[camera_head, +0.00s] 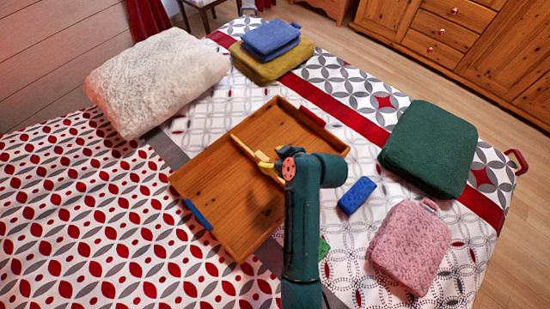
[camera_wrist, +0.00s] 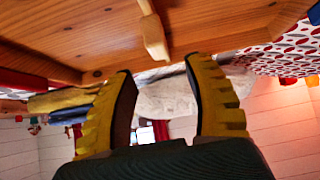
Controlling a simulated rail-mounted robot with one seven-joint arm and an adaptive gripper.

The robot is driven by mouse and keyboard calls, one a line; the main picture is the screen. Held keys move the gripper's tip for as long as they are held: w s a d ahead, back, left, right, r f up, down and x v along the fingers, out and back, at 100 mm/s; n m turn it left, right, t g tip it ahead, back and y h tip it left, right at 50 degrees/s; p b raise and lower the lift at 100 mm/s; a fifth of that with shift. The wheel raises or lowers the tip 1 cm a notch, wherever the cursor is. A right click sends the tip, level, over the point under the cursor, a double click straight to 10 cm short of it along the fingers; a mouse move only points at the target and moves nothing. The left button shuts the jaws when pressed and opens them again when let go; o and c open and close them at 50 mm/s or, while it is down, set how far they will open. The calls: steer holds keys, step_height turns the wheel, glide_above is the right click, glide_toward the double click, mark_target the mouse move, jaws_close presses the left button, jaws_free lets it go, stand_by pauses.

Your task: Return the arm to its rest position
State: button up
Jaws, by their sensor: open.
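My dark green arm comes in from the bottom of the head view and hides part of the tray's right side.
Right of my arm are a blue block (camera_head: 357,195), a pink cushion (camera_head: 410,247) and a dark green cushion (camera_head: 430,148). A green item (camera_head: 323,247) is partly hidden by my arm. A white pillow (camera_head: 157,80) and folded blue (camera_head: 270,38) and mustard (camera_head: 270,67) cloths lie behind.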

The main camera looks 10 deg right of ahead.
steer(key=shift+v, duration=1.05)
